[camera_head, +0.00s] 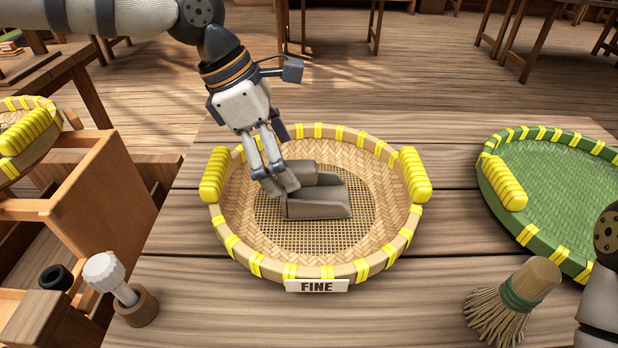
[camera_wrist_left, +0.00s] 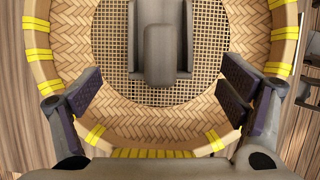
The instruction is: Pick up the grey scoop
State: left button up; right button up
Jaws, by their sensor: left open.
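The grey scoop (camera_head: 318,203) lies in the round woven basket (camera_head: 243,236) labelled FINE, on its mesh bottom. In the left wrist view the scoop's thick rounded handle (camera_wrist_left: 158,55) points toward my gripper. My left gripper (camera_head: 279,183) is above the basket, at the handle end of the scoop. In the left wrist view my left gripper (camera_wrist_left: 161,92) is open, its dark pads wide apart on either side of the handle's line, with nothing between them. In the head view the fingers hide part of the handle. A piece of my right arm shows at the right edge; its gripper is out of view.
A green woven tray (camera_head: 565,185) with yellow grips lies to the right. A straw brush (camera_head: 513,300) stands at the front right. A white-knobbed tool (camera_head: 110,275) sits in a wooden holder at the front left. Bare table lies around the basket.

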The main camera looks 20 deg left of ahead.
aim_at(305, 186)
pick_arm(q)
jog(key=x, duration=0.7)
jog(key=shift+w+d+f, duration=0.1)
jog(key=shift+w+d, duration=0.05)
jog(key=shift+d, duration=0.2)
jog(key=c, duration=1.6)
